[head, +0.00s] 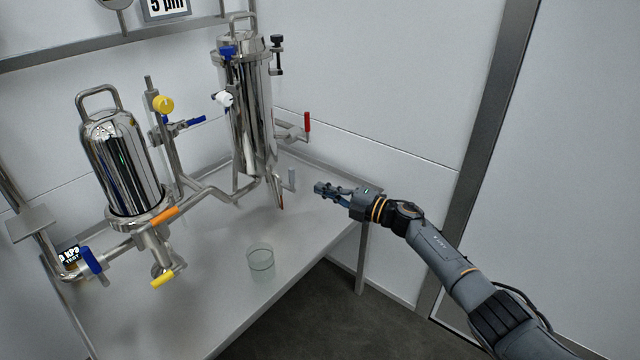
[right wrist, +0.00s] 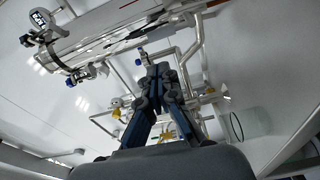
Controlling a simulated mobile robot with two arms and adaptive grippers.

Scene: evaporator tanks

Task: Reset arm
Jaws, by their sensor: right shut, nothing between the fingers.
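My right gripper (head: 322,188) is shut and empty in the head view. It hangs over the right end of the table, to the right of the tall steel tank (head: 250,110). In the right wrist view my right gripper (right wrist: 158,72) has its fingertips together with nothing between them. My right arm (head: 450,265) reaches in from the lower right. My left gripper is not in view.
A steel table (head: 215,310) carries a shorter tank (head: 122,165), pipes with coloured valve handles and a clear beaker (head: 260,262). A red handle (head: 307,122) stands above and left of my right gripper. A wall is behind. Open floor lies in front.

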